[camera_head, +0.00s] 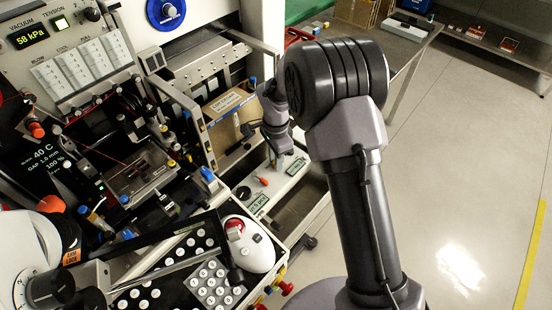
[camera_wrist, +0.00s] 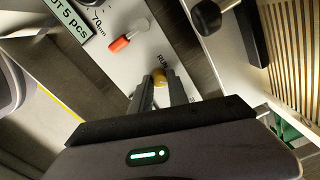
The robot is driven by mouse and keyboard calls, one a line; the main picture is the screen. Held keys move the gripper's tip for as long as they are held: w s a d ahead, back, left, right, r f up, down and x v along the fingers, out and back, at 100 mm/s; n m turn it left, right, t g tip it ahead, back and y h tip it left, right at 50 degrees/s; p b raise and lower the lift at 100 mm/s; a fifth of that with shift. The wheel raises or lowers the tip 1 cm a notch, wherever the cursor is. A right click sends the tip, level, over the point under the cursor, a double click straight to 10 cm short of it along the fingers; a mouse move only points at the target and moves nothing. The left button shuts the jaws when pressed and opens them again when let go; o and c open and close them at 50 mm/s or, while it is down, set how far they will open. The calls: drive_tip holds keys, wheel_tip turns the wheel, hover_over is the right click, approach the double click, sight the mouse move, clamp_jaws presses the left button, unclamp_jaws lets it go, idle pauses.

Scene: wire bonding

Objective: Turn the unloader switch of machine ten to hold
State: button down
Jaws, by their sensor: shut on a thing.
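A small yellow switch knob (camera_wrist: 159,77) stands on a white panel (camera_wrist: 157,54) with the printed word RUN beside it. My gripper (camera_wrist: 160,86) is shut on this knob, one finger on each side. The fingers hide part of the knob and any other print around it. In the head view my gripper (camera_head: 276,158) reaches down to the white panel (camera_head: 272,183) at the machine's right side; the knob cannot be made out there. No machine number is readable.
An orange-red handle (camera_wrist: 121,43) sits on the same panel close to my gripper; it also shows in the head view (camera_head: 264,181). A black knob (camera_wrist: 206,17) is at the upper right. Floor (camera_head: 460,170) to the right is clear.

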drive_tip(key=c, duration=1.3)
unclamp_jaws()
wheel_tip(320, 180, up, 18)
drive_tip(key=p, duration=0.6)
drive_tip(key=shift+f, duration=0.25)
drive_tip(key=s+d+r+n+t+y, duration=0.1)
drive_tip(key=s+d+r+n+t, duration=0.3)
drive_tip(key=s+r, duration=1.05)
drive_tip(key=s+d+n, duration=0.1)
drive_tip(key=s, duration=0.3)
drive_tip(key=s+d+n+t, duration=0.1)
drive_tip(key=s+n, duration=0.1)
drive_tip(key=s, duration=0.2)
drive_tip(key=s+d+n+y+b, duration=0.1)
drive_tip(key=s, duration=0.4)
drive_tip(key=shift+r+n+t, duration=0.1)
drive_tip(key=shift+n+t, duration=0.2)
drive_tip(key=shift+t, duration=0.1)
